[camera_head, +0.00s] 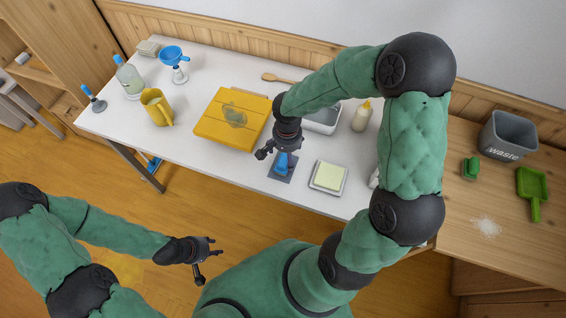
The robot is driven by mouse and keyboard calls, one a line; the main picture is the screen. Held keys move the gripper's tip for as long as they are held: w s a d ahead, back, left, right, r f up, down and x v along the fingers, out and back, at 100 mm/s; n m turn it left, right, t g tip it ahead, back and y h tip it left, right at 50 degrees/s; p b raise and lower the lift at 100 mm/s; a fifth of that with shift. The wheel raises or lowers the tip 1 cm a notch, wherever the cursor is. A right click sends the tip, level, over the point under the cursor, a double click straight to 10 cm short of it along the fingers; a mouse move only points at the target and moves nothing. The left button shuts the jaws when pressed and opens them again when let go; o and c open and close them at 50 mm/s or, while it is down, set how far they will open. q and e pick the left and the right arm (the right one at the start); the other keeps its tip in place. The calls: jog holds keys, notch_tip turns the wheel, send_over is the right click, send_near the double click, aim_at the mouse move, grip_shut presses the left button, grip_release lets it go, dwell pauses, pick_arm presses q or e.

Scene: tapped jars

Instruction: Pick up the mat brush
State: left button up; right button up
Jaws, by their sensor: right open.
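A small blue object (282,161), which looks like the mat brush, sits on a dark blue-grey mat (276,174) near the front edge of the white table. My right gripper (278,154) points down just above and behind it, jaws open, partly covering its top. I cannot tell whether the fingers touch it. My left gripper (208,262) is open and empty, over the floor in front of the table. A green brush (470,168) lies on the wooden counter at the right.
A yellow board (210,131) lies left of the mat; a square dish with a pale block (328,177) lies right. A grey tray (322,120) and a cream bottle (361,115) stand behind. A yellow jug (156,107) is far left. A waste bin (508,136) stands far right.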

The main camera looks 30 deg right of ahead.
aim_at(286, 159)
notch_tip(286, 159, down, 5)
jog(key=shift+w+f+b, duration=0.1)
jog(key=shift+b, duration=0.75)
jog(key=c, duration=1.3)
